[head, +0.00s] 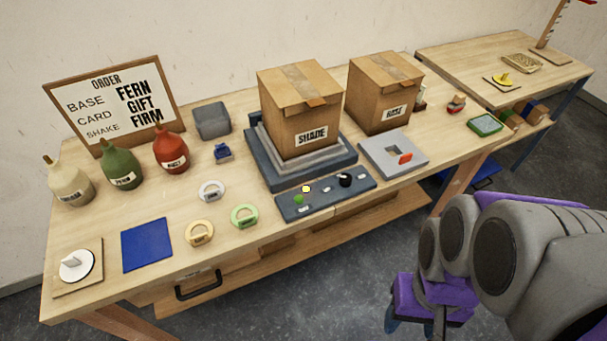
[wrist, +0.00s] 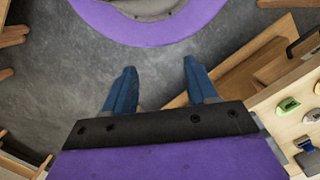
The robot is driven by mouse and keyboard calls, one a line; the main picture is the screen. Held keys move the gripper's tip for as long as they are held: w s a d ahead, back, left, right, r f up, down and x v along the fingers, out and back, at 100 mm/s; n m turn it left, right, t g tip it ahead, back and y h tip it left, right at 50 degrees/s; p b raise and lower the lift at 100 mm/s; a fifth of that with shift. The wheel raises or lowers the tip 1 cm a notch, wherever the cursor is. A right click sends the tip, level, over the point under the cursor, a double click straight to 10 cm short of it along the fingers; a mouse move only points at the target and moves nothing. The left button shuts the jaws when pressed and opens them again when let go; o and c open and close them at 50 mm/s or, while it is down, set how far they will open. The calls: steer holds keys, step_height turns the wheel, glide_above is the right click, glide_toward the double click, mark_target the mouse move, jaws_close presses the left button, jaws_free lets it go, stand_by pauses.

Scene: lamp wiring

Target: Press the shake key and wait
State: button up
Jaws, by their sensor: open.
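A dark control panel (head: 326,198) lies at the front of the bench in the head view. It carries a green key (head: 298,199), a yellow round lamp or button (head: 306,189) and a black knob (head: 345,180); I cannot read which key is marked shake. Behind it, a cardboard box labelled SHADE (head: 300,125) stands on a grey stepped platform (head: 262,165). My gripper (wrist: 160,82) is open and empty in the wrist view, over the grey floor. In the head view my arm is at the lower right, off the bench and apart from the panel.
An order board (head: 115,105) reads base FERN, card GIFT, shake FIRM. White, green and red bottles (head: 121,168) stand below it. Several rings (head: 244,216), a blue mat (head: 147,245) and a BASE box (head: 383,95) occupy the bench. A second table (head: 450,55) stands at right.

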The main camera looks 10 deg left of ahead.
jaws_close()
stand_by(0.3)
stand_by(1.1)
